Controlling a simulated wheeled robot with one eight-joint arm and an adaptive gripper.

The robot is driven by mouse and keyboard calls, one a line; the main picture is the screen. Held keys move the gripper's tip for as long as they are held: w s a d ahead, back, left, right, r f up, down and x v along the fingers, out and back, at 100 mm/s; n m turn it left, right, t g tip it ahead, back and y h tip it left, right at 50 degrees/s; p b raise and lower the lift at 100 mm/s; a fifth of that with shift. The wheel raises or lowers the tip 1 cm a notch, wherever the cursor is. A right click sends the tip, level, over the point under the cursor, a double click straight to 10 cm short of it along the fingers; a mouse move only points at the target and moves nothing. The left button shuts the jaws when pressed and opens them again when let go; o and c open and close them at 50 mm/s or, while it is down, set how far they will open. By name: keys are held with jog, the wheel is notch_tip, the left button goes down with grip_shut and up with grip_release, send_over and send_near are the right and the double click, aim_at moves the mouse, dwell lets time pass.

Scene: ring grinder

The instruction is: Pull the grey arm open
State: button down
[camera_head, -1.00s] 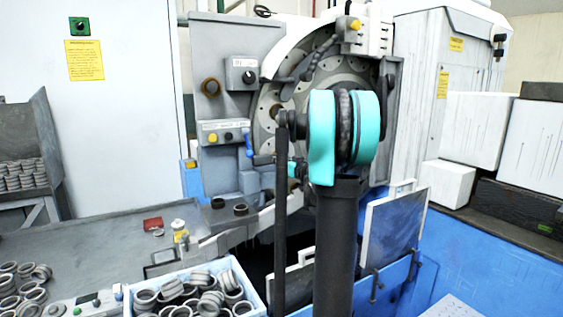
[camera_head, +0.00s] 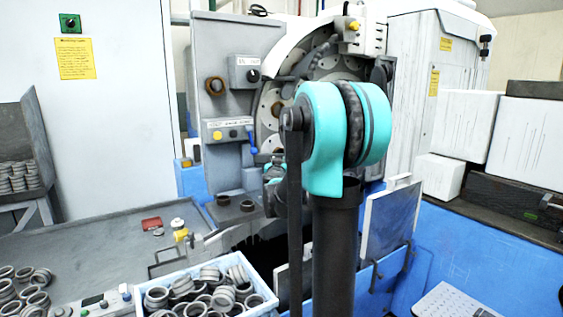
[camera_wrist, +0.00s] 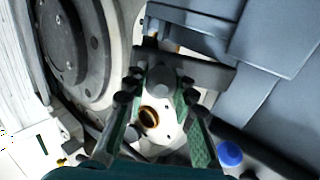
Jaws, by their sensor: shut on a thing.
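In the wrist view, my gripper (camera_wrist: 159,88) has its two green-padded fingers on either side of a rounded grey end of the grey arm (camera_wrist: 160,79). The fingers are shut on it. A dark grey bar (camera_wrist: 206,74) runs across just behind the fingertips. A brass-coloured ring (camera_wrist: 149,117) in a pale part shows between the fingers. In the head view, my turquoise and black arm stands in front of the grinder (camera_head: 225,45) and hides the gripper's hold and most of the grey arm.
A blue knob (camera_wrist: 229,154) is close to the right finger. A large round disc (camera_wrist: 78,45) lies to the left. In the head view, a crate of rings (camera_head: 262,285) stands at the front, beside a grey worktable (camera_head: 90,245). White boxes (camera_head: 465,120) stand at the right.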

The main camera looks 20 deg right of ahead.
jog(key=s+a+m+g+h, duration=0.1)
jog(key=a+m+g+h, duration=1)
jog(key=g, duration=0.4)
jog(key=shift+a+m+g+h, duration=0.4)
jog(key=shift+a+m, duration=0.2)
jog(key=shift+m, duration=0.5)
jog(key=c, duration=1.2)
grip_release()
jog(key=shift+a, duration=0.1)
jog(key=a, duration=1.1)
jog(key=shift+s+a, duration=0.35)
jog(key=shift+a, duration=0.05)
